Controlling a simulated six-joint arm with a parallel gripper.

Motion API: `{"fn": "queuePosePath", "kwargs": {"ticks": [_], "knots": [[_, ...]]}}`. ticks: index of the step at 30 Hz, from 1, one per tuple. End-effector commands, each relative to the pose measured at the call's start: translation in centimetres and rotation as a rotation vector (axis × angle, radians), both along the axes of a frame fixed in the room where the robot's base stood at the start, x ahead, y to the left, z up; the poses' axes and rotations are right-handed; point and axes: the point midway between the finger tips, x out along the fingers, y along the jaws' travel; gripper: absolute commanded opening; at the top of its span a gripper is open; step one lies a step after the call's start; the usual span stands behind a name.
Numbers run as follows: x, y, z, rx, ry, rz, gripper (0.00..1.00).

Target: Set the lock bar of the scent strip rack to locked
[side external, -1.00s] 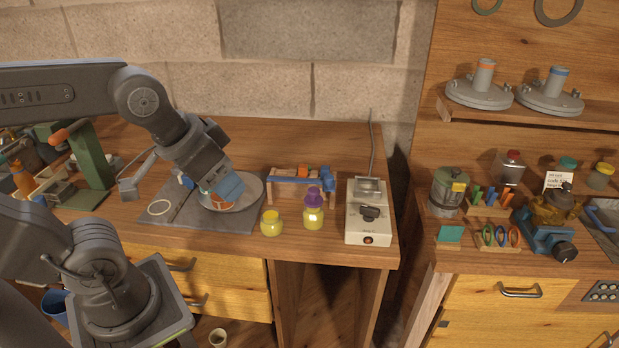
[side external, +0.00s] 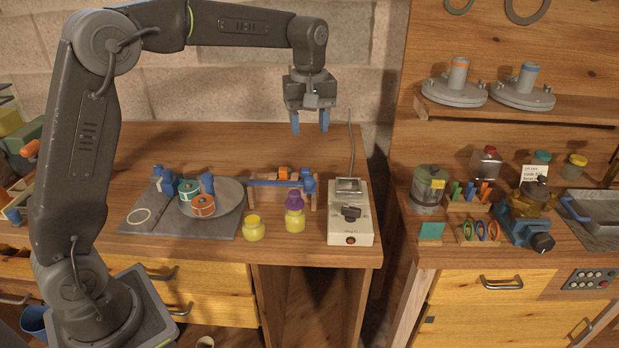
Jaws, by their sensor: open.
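A low wooden rack (side external: 251,197) with a long blue bar (side external: 270,183) along it stands at the back of the left bench. I take it for the scent strip rack. A blue end piece (side external: 309,184) sits at the bar's right end, and an orange block (side external: 283,173) is near the middle. I cannot tell from this view whether the bar is locked. My gripper (side external: 310,124) is open and empty, with its blue fingers pointing down. It hangs above the bench, high over the rack's right part in the picture. Jars partly hide the rack's front.
A yellow jar (side external: 254,230) and a purple-capped jar (side external: 294,215) stand in front of the rack. A pale switch box (side external: 350,225) stands close to its right. A round plate (side external: 230,211) with green and orange spools (side external: 202,206) lies to the left. The air around my gripper is clear.

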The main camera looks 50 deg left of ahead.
Motion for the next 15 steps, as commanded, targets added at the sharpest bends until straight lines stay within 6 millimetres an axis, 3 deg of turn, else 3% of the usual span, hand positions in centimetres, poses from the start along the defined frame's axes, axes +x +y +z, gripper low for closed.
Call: {"fn": "queuePosePath", "kwargs": {"ticks": [5, 15], "knots": [[0.1, 0.0, -1.6, -0.001, 0.006, 0.007, 0.50], [0.0, 0.0, -8.3, -0.001, 0.006, 0.004, 0.50]]}}
